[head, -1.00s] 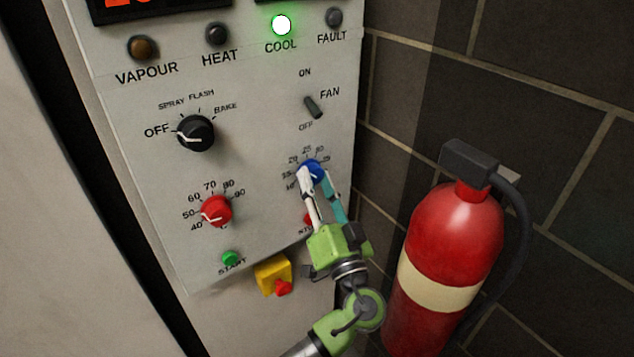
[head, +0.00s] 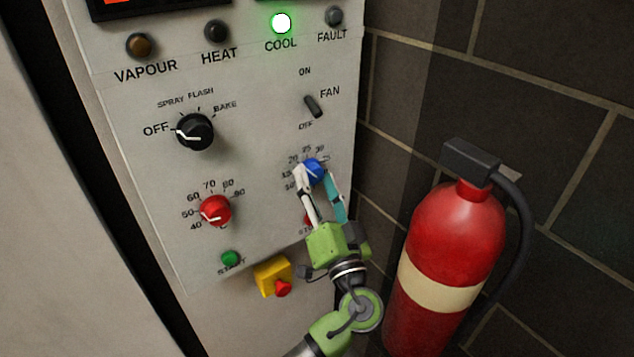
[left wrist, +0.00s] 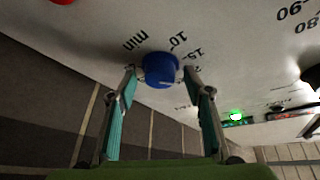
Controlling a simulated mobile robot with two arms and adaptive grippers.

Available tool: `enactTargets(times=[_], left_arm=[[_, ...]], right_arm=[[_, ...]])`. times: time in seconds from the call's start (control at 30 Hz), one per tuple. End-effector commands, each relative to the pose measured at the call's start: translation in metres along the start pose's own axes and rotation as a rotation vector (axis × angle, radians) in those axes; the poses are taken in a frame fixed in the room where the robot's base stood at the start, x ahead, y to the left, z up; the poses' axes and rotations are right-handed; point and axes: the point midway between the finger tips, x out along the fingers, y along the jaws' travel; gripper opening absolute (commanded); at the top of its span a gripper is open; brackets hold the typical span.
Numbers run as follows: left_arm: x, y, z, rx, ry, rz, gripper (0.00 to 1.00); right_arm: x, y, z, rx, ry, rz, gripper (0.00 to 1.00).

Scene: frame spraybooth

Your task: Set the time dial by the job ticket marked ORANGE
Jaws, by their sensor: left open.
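The time dial is a blue knob (head: 315,171) at the lower right of the grey control panel. In the left wrist view the blue knob (left wrist: 160,70) sits between my fingers, with "min", 10 and 15 printed near it. I see no job ticket. My right gripper is not in view.
The panel (head: 255,180) also bears a red dial (head: 216,210), a black selector (head: 195,131), a fan switch (head: 313,105), a green start button (head: 230,258) and a yellow box with a red knob (head: 272,277). The cool lamp (head: 281,23) is lit. A fire extinguisher (head: 452,240) stands at right.

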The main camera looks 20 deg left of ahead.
Motion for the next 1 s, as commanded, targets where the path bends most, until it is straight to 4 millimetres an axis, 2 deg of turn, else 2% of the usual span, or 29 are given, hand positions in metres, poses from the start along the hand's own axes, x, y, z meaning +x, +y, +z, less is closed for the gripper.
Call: enactTargets(times=[0.17,0.27,0.5,0.7,0.83,1.0], left_arm=[[-0.009,0.0,0.0,0.0,0.0,0.001,0.46],[-0.025,0.001,0.001,0.0,-0.002,0.002,0.46],[-0.077,0.001,0.001,0.001,-0.002,0.003,0.46],[-0.109,0.001,0.0,0.001,0.0,0.002,0.46],[-0.118,0.001,0.0,0.0,-0.001,0.001,0.46],[-0.121,0.0,0.0,0.0,0.0,0.0,0.46]], right_arm=[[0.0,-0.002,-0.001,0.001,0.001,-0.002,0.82],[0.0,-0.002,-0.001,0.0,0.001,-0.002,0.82],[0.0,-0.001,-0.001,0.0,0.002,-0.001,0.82],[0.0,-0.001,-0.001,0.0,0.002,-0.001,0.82],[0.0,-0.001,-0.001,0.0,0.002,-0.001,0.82],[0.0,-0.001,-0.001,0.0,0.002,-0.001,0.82]])
